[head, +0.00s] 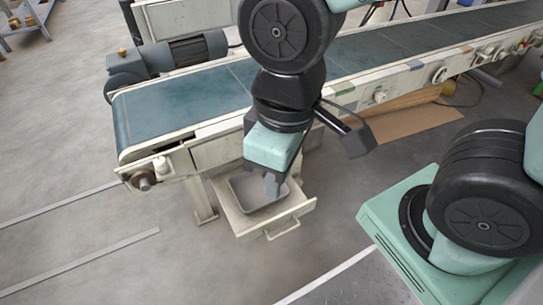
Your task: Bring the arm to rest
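My gripper (272,186) is at the end of my teal and black arm, pointing down. It hangs over the open drawer (272,228) under the conveyor. A grey tray (243,203) sits in the drawer. The fingertips overlap the tray's right part in the picture; I cannot tell whether they are inside it or above it. The fingers are small and dark, and whether they are apart or closed does not show. I see no object between them. The arm hides part of the conveyor belt.
The conveyor (185,100) with a blue-green belt runs from left to upper right, just behind my gripper. A grey motor (195,50) stands behind it. A sheet of brown cardboard (415,128) lies on the floor at right. The floor in front and at left is mostly clear.

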